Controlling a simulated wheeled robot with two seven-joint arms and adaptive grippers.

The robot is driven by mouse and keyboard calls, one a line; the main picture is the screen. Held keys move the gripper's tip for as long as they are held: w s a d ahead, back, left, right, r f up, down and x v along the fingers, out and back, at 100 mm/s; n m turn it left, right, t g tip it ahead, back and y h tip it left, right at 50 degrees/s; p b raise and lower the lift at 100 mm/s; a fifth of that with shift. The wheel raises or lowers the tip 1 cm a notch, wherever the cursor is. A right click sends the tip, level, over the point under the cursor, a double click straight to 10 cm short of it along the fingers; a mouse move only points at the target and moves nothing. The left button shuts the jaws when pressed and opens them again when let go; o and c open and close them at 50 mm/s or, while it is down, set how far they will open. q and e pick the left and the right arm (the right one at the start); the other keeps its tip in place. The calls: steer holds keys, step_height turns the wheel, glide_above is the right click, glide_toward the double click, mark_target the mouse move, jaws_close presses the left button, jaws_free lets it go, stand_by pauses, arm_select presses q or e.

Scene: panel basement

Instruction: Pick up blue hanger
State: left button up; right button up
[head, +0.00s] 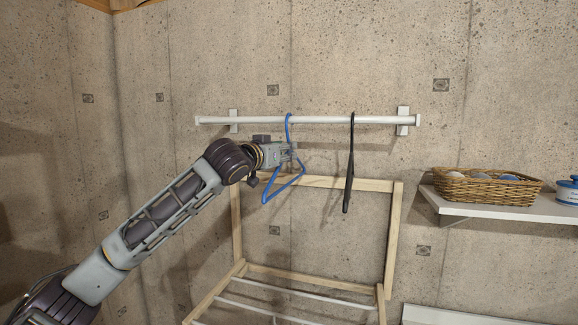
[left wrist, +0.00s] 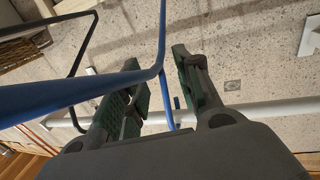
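The blue hanger (head: 286,187) hangs by its hook from the white wall rail (head: 320,120) in the head view. My left gripper (head: 292,153) is at the upper part of the hanger, just below the rail. In the left wrist view, the blue hanger (left wrist: 70,92) crosses close to the camera, and part of it passes between the two fingers. My left gripper (left wrist: 160,88) is open there, with a gap between its green-padded fingers. Whether either finger touches the hanger is not clear. My right gripper is out of view.
A black hanger (head: 349,165) hangs to the right on the same rail. A wooden drying rack (head: 396,235) stands below. A shelf (head: 480,207) at the right holds a wicker basket (head: 487,189) and a blue-and-white container (head: 568,191).

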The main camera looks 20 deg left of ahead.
arm_select(q)
steer(key=shift+p+x, duration=0.5)
steer(key=shift+x, duration=1.3)
steer(key=shift+c, duration=0.3)
jaws_close()
